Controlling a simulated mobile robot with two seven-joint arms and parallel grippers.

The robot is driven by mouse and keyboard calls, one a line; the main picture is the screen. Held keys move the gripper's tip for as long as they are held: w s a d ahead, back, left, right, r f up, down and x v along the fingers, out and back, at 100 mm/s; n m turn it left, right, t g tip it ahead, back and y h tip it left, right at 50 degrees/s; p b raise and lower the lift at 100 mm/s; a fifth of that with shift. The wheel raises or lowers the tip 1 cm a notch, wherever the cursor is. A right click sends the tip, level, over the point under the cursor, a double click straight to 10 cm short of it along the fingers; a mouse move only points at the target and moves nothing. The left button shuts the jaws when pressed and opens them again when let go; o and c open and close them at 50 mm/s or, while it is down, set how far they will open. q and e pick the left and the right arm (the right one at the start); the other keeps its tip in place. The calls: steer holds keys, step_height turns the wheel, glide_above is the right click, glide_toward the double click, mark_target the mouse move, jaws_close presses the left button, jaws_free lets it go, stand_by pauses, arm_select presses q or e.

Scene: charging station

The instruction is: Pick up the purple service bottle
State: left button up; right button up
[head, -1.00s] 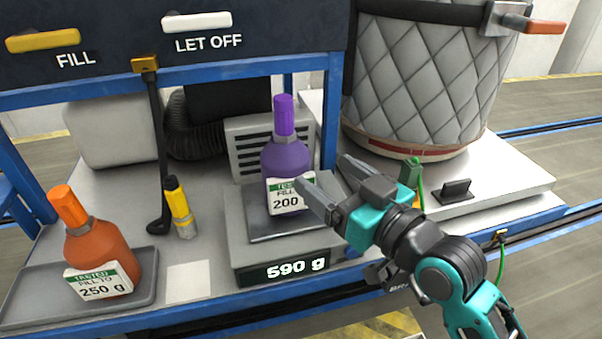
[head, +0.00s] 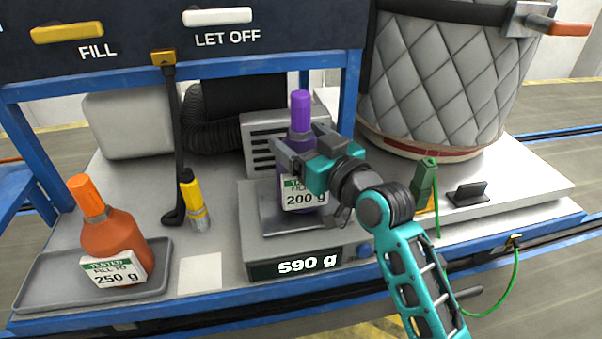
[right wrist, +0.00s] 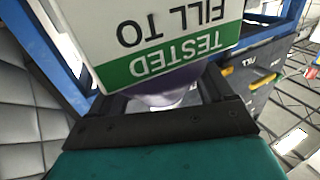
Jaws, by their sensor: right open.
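The purple service bottle (head: 301,110) stands upright on the scale (head: 258,247), whose display reads 590 g. Its label reads "200 g". My right gripper (head: 300,146) is at the bottle's upper body, with one finger on the left of it and one near its right side. The jaws are open, and the gripper and wrist hide part of the bottle. In the right wrist view the bottle's label (right wrist: 165,35) fills the space just ahead of the jaws, upside down. I cannot tell whether the fingers touch the bottle. My left gripper is not in view.
An orange bottle (head: 112,235) stands in a grey tray (head: 40,287) at the left. A yellow tube (head: 194,205) stands between tray and scale. A quilted vessel (head: 430,90) and a green clip-like piece (head: 424,182) are on the right. The blue frame (head: 350,90) rises behind.

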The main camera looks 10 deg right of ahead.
steer(key=shift+c, duration=0.3)
jaws_close()
stand_by(0.6)
steer(key=shift+r, duration=0.1)
